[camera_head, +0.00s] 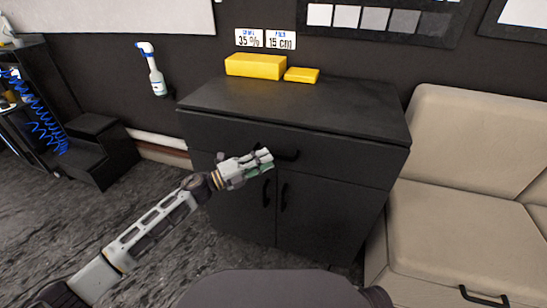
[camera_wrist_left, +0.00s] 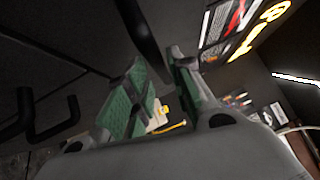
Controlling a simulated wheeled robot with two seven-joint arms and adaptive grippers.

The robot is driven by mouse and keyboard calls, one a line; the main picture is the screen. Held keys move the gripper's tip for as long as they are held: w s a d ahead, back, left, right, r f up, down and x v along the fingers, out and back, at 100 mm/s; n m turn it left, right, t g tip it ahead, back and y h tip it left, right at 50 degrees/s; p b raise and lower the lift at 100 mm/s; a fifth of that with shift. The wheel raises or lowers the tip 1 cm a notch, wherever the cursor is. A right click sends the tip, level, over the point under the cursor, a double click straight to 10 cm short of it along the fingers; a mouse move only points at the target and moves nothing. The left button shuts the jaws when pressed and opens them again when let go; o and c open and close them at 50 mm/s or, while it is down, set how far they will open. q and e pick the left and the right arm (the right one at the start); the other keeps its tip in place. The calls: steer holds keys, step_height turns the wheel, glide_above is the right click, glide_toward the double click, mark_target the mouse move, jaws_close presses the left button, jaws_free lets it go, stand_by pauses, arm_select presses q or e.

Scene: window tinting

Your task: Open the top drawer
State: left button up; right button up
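The black cabinet (camera_head: 300,105) stands against the wall, with a wide top drawer (camera_head: 340,164) above two doors. The drawer front looks flush with the cabinet, so it appears closed. Its dark bar handle (camera_head: 291,155) is partly hidden behind my left gripper (camera_head: 268,160). In the left wrist view my left gripper (camera_wrist_left: 157,65) has its green-padded fingers apart. The dark drawer handle (camera_wrist_left: 143,30) shows at the gap between the fingertips; I cannot tell whether they touch it. My right gripper is in neither view.
Two vertical door handles (camera_head: 284,196) sit just below the drawer. Yellow blocks (camera_head: 256,66) lie on the cabinet top. A beige sofa (camera_head: 470,160) stands close on the right. A black step unit (camera_head: 95,150) is at the left, with bare floor between it and the cabinet.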

mark_target(274, 155)
arm_select(q)
steer(key=shift+b+x, duration=0.3)
steer(key=shift+x, duration=1.65)
steer(key=shift+c, duration=0.4)
jaws_close()
